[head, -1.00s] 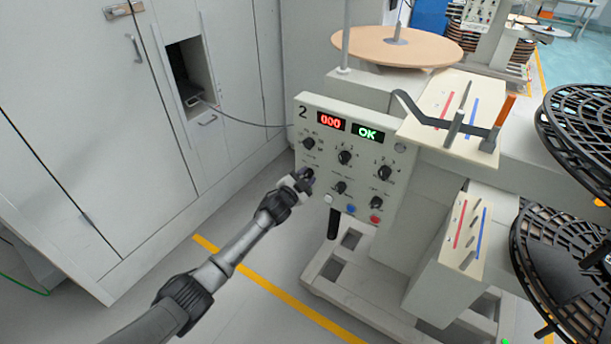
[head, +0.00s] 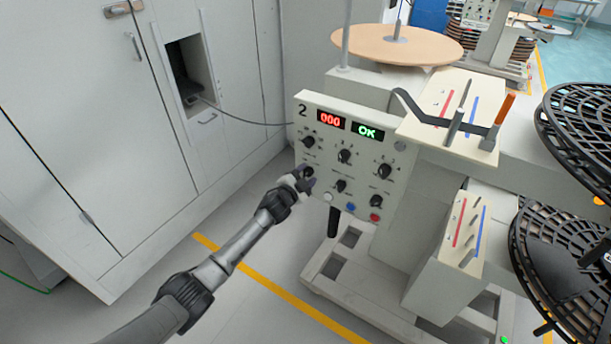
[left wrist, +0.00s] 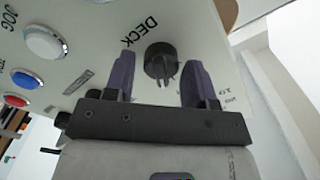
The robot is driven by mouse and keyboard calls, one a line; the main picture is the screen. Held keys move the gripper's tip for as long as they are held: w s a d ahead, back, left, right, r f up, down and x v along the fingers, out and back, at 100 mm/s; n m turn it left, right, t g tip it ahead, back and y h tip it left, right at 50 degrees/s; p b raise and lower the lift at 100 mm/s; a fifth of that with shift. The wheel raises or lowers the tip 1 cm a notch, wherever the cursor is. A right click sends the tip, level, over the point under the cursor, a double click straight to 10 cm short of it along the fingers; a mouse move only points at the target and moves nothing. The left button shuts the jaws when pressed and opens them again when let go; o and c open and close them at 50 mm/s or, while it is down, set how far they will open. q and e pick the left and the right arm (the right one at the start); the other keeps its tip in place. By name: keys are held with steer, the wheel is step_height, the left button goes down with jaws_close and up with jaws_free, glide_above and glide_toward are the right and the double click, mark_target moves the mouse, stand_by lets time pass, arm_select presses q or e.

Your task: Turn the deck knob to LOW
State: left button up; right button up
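The deck knob (left wrist: 161,61) is a round black dial with a raised ridge, beside the printed word DECK on the pale panel. In the left wrist view it sits between the two dark fingers of my left gripper (left wrist: 160,80), with a gap on each side. The gripper is open. The ridge points toward the gripper's palm; the small scale marks around the knob are not legible. In the head view my left gripper (head: 302,182) is at the lower left of the station 2 panel (head: 325,160), partly covering the knob (head: 308,171). My right gripper is not in view.
Other black knobs, such as one above (head: 308,142) and one to the right (head: 340,186), are close by. White, blue (head: 350,208) and red (head: 375,218) buttons line the panel's lower edge. Grey cabinets (head: 90,130) stand at left. Black reels (head: 560,260) are at right.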

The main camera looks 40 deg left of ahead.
arm_select(q)
steer(key=shift+o, duration=0.8)
steer(key=shift+s+r, duration=0.1)
steer(key=shift+s, duration=0.05)
steer(key=shift+s, duration=0.35)
steer(key=s+d+p, duration=0.1)
steer(key=s+p, duration=0.3)
steer(key=s, duration=0.8)
steer(key=shift+s+d, duration=0.2)
steer(key=shift+s, duration=0.2)
